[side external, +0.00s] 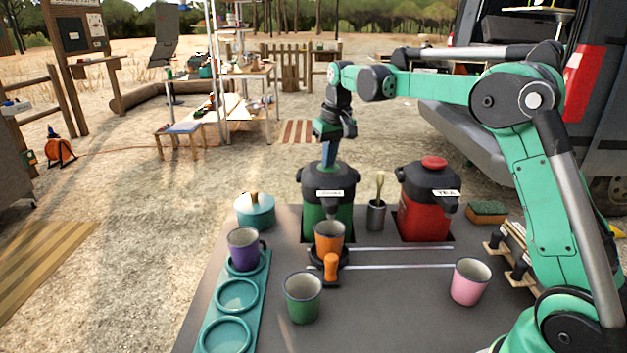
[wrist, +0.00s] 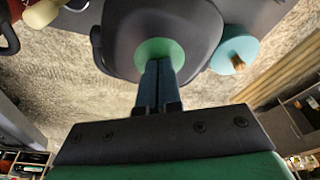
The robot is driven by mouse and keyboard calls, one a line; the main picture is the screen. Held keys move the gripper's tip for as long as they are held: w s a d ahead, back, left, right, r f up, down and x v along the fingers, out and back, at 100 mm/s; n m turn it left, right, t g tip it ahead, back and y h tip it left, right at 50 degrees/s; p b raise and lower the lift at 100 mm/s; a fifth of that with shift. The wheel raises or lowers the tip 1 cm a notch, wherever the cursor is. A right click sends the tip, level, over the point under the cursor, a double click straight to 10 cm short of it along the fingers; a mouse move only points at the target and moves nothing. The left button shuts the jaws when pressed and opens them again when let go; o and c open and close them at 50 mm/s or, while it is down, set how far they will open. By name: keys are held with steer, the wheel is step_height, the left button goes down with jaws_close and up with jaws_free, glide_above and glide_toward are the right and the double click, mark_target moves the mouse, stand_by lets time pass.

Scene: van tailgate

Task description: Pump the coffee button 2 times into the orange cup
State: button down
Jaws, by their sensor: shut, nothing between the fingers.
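The coffee dispenser (side external: 327,216) is a green urn with a black top, its label facing the front. The orange cup (side external: 329,240) stands upright in front of it, under its spout, on a black carriage with an orange handle (side external: 331,267). My gripper (side external: 328,164) points straight down at the middle of the dispenser's top, shut and empty. In the wrist view, the fingertips (wrist: 158,66) are over the round green coffee button (wrist: 159,50) and look at or very near it. I cannot tell if the button is pressed. The cup's inside is too dark to read.
The red tea dispenser (side external: 424,215) and a spoon holder (side external: 376,215) stand to the right. A teal pot (side external: 254,211) and a purple cup (side external: 243,249) in a teal tray (side external: 206,325) are left. Green (side external: 303,300) and pink (side external: 468,284) cups stand nearer the front.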

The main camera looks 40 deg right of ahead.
steer(key=shift+r, duration=1.8)
steer(key=shift+r, duration=0.1)
steer(key=shift+r, duration=1.9)
steer(key=s+a+n+t, duration=0.2)
steer(key=s+a+t, duration=0.1)
steer(key=s+a, duration=0.5)
steer(key=s+a+f+n+t, duration=0.1)
steer(key=s+a+f+t, duration=0.1)
steer(key=s+a+f, duration=0.3)
steer(key=s+f, duration=0.4)
steer(key=shift+s+a+y, duration=0.3)
steer(key=shift+a, duration=0.05)
